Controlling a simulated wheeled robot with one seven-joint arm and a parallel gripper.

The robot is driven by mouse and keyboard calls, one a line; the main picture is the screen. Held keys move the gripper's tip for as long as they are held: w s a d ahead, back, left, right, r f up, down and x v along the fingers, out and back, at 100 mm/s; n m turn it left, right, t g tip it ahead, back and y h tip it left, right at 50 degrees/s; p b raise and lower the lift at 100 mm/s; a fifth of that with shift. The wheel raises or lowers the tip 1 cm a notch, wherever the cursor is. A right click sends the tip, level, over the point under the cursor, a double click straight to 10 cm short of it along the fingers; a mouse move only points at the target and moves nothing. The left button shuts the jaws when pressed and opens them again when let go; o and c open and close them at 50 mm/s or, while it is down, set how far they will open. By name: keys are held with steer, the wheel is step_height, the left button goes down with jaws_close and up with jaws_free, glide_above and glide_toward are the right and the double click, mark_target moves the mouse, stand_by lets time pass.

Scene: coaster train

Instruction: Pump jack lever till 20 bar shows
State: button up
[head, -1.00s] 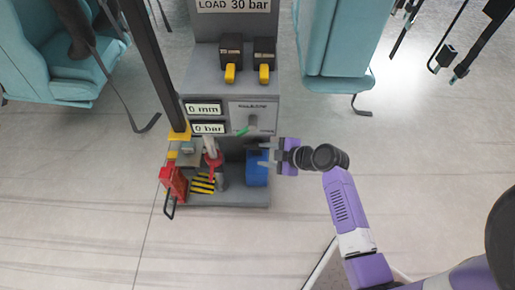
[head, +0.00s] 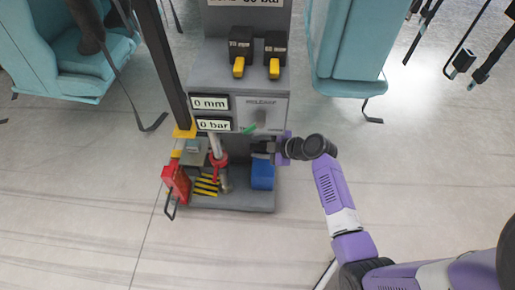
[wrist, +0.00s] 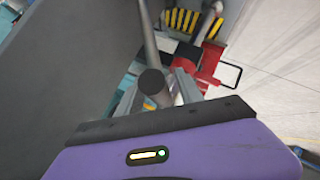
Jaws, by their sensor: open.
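The pump jack stands in the base of a grey cabinet. Its grey lever (head: 214,146) slants up from the red jack (head: 218,161) in the head view. The readouts show "0 mm" (head: 209,103) and "0 bar" (head: 213,124). My gripper (head: 259,150) is open just right of the lever, in front of the cabinet's lower opening. In the wrist view, a grey rod (wrist: 149,45), apparently the lever, has its round end between the open fingers (wrist: 158,92). I cannot tell whether they touch it.
A red box (head: 176,185) with a black handle stands left. Teal seats (head: 348,50) flank the cabinet; the floor (head: 95,225) in front is clear.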

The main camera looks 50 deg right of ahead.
steer(key=shift+w+f, duration=0.25)
steer(key=shift+w, duration=0.05)
jaws_close()
stand_by(1.3)
